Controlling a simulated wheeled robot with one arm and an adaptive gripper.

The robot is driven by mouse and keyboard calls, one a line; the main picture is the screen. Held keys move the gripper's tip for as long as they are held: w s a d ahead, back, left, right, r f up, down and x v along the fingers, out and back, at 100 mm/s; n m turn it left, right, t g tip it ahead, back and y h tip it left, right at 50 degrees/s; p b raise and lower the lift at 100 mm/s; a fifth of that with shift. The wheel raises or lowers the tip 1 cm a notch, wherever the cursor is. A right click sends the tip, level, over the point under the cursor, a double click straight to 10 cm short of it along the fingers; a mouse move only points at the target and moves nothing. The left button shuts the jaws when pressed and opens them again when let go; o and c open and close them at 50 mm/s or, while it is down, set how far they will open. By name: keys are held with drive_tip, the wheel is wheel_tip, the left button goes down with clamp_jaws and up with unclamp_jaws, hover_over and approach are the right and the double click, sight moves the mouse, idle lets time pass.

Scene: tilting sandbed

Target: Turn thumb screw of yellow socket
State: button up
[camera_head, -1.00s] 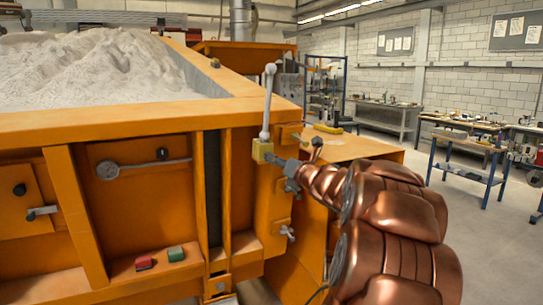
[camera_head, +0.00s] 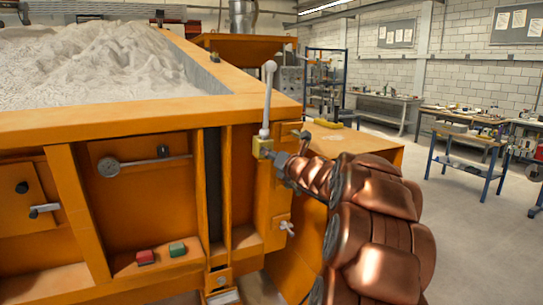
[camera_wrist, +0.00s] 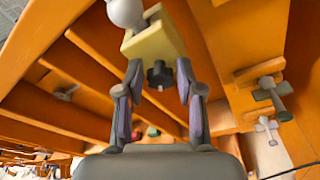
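The yellow socket (camera_head: 262,147) sits on the orange corner post of the sandbed, with a grey ball-topped lever (camera_head: 267,100) rising from it. In the wrist view the yellow socket (camera_wrist: 153,42) is at top centre, and its dark thumb screw (camera_wrist: 160,75) points toward me from its lower face. My gripper (camera_wrist: 158,78) is open, with one finger on each side of the thumb screw. I see gaps between the screw and both fingers. In the head view my gripper (camera_head: 279,160) is just right of and below the socket; the thumb screw cannot be made out there.
Grey wing screws (camera_wrist: 271,95) stick out of the orange panel to the right. An orange table (camera_head: 350,145) stands behind my arm. The sandbed's orange rim (camera_head: 150,115) is above and left. A red button (camera_head: 146,257) and a green button (camera_head: 178,249) lie lower left.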

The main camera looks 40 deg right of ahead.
clamp_jaws()
drive_tip(key=shift+f+b, duration=0.2)
drive_tip(key=shift+b, duration=0.55)
drive_tip(key=m+t+b, duration=0.1)
drive_tip(key=m, duration=0.9)
drive_tip(key=m+t+h+b, duration=0.1)
drive_tip(key=m+b, duration=0.1)
drive_tip(key=m, duration=0.8)
drive_tip(key=f+m+t+h+b, duration=0.1)
drive_tip(key=m+b, duration=0.1)
drive_tip(key=m, duration=0.7)
drive_tip(key=shift+w+a+f+m+t, duration=0.1)
drive_tip(key=shift+w+m+t, duration=0.05)
drive_tip(key=shift+m+t, duration=0.25)
drive_tip(key=shift+m+h, duration=0.3)
drive_tip(key=shift+h, duration=0.1)
